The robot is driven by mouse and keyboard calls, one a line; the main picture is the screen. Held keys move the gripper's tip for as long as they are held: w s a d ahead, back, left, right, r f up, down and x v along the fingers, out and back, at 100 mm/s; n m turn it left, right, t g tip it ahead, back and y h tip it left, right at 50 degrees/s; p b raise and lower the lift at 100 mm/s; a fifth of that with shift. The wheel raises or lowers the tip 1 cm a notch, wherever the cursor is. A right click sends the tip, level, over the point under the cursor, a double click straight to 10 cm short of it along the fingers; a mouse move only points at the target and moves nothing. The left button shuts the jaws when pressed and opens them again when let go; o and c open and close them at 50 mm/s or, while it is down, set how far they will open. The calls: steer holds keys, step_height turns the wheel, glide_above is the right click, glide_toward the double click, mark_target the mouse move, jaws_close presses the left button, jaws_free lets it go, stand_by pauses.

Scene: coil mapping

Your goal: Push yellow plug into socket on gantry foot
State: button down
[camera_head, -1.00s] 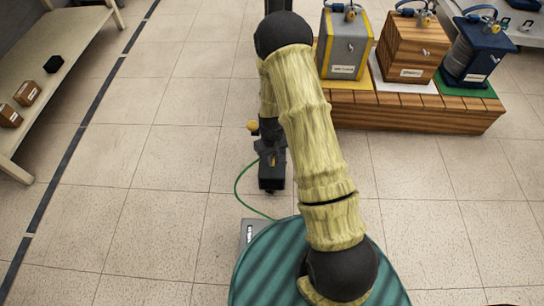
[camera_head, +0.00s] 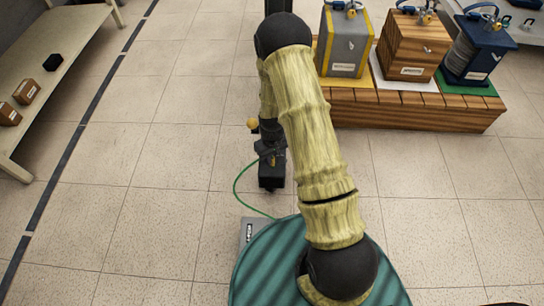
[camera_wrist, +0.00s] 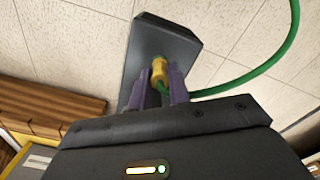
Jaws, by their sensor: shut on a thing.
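The yellow plug (camera_wrist: 159,72) is held between the two purple fingers of my gripper (camera_wrist: 160,86) in the wrist view. A green cable (camera_wrist: 262,66) trails from it to the right. The plug's far end meets or overlaps the face of a dark grey block (camera_wrist: 152,38), which looks like the gantry foot. The socket is hidden behind the plug, so I cannot tell how deep the plug sits. In the head view the green cable (camera_head: 236,184) loops on the left of my arm.
A wooden plinth (camera_head: 415,112) stands at the back right with a grey-yellow box (camera_head: 342,48), a wooden box (camera_head: 411,48) and a blue box (camera_head: 474,52). A bench (camera_head: 72,60) with small boxes is at the left.

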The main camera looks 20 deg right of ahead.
steer(key=shift+f, duration=0.25)
stand_by(0.5)
steer(key=c, duration=1.2)
jaws_free()
steer(key=shift+c, duration=0.2)
step_height(320, 180, up, 17)
steer(key=p, duration=0.6)
steer(key=shift+r+p, duration=0.2)
steer(key=shift+p, duration=0.1)
